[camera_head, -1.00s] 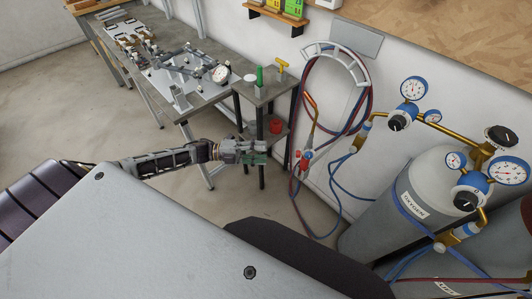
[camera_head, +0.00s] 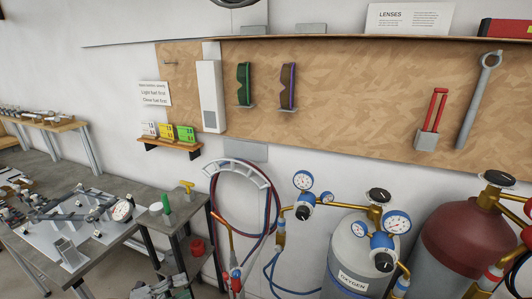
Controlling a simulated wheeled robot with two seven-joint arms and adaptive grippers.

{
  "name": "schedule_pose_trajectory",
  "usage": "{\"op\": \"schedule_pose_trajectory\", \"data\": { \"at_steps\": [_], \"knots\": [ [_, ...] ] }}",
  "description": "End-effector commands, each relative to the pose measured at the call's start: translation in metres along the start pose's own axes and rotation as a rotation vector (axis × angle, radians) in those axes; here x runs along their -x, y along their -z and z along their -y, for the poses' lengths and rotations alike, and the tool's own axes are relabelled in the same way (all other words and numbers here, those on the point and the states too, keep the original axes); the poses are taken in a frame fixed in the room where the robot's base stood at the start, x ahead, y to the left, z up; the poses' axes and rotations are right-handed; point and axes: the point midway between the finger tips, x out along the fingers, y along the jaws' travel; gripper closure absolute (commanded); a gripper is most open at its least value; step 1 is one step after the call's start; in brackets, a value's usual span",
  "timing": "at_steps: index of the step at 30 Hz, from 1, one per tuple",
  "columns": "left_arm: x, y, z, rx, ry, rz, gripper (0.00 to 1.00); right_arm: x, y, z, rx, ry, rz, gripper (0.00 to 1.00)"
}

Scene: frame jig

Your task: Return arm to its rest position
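My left gripper (camera_head: 162,288) shows only in part at the bottom edge, in front of the small side stand (camera_head: 172,222). The rest of that arm is below the picture, and I cannot tell whether the fingers are open or shut. My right gripper is not in view. The frame jig with its grey tubes (camera_head: 72,214) and a round dial (camera_head: 122,211) is on the workbench (camera_head: 125,188) at the left.
The stand holds a green bottle-like item (camera_head: 166,203) and a yellow-handled tool (camera_head: 187,187); a red cup (camera_head: 197,246) is lower. A hose coil (camera_head: 268,205) hangs on the wall. A grey oxygen cylinder (camera_head: 350,255) and a dark red cylinder (camera_head: 455,235) fill the right.

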Motion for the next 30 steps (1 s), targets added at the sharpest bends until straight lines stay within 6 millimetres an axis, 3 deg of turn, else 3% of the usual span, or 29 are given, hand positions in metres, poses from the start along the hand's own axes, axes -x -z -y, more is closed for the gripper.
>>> {"op": "schedule_pose_trajectory", "data": {
  "at_steps": [5, 11, 15, 21, 26, 30],
  "knots": [
    [0.009, -0.040, -0.011, 0.077, -0.031, 0.168, 0.55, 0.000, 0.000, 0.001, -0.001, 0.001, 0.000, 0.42],
    [0.050, -0.107, -0.036, 0.172, -0.073, 0.424, 0.55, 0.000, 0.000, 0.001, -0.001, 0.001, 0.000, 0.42],
    [0.093, -0.153, -0.053, 0.229, -0.093, 0.609, 0.55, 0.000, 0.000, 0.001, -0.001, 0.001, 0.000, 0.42],
    [0.161, -0.207, -0.086, 0.334, -0.092, 0.875, 0.55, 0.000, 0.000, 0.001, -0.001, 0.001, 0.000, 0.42],
    [0.216, -0.234, -0.128, 0.439, -0.082, 1.083, 0.55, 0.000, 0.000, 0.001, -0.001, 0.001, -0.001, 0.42],
    [0.260, -0.240, -0.176, 0.545, -0.077, 1.248, 0.55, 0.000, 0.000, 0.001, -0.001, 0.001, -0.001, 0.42]
  ]
}}
